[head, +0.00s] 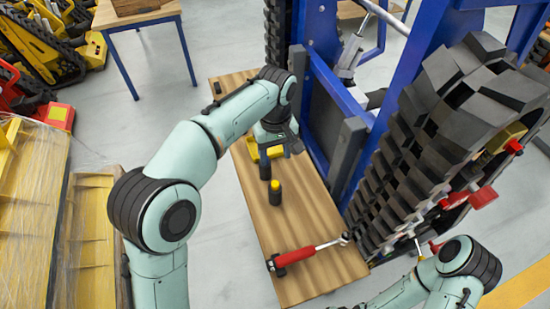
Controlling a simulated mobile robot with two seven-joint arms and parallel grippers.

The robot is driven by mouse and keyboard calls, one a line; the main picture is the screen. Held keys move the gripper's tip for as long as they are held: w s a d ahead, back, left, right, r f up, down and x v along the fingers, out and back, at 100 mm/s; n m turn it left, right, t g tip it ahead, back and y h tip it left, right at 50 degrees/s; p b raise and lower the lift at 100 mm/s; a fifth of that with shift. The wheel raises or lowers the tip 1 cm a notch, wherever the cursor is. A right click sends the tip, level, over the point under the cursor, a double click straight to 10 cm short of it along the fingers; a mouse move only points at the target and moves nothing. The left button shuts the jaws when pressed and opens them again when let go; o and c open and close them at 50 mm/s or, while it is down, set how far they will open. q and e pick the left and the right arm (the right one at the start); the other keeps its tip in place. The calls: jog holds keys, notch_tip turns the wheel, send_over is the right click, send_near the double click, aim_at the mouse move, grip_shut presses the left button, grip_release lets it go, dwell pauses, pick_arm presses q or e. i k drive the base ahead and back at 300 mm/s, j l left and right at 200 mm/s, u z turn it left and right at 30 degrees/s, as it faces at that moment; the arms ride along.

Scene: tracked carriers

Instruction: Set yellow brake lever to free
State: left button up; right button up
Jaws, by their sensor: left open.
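My left gripper (276,151) is open over the wooden bench, left of the blue frame and well away from that lever. Yellow parts show at the gripper, and I cannot tell whether they belong to it or to something behind.
A black bottle with a yellow cap (275,192) and a red-handled wrench (308,252) are on the wooden bench (320,220). The blue frame (355,112) and black track (420,150) rise on the right. Red knobs (483,197) stick out beside the track.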

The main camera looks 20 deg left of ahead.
aim_at(421, 257)
jog(key=k, duration=1)
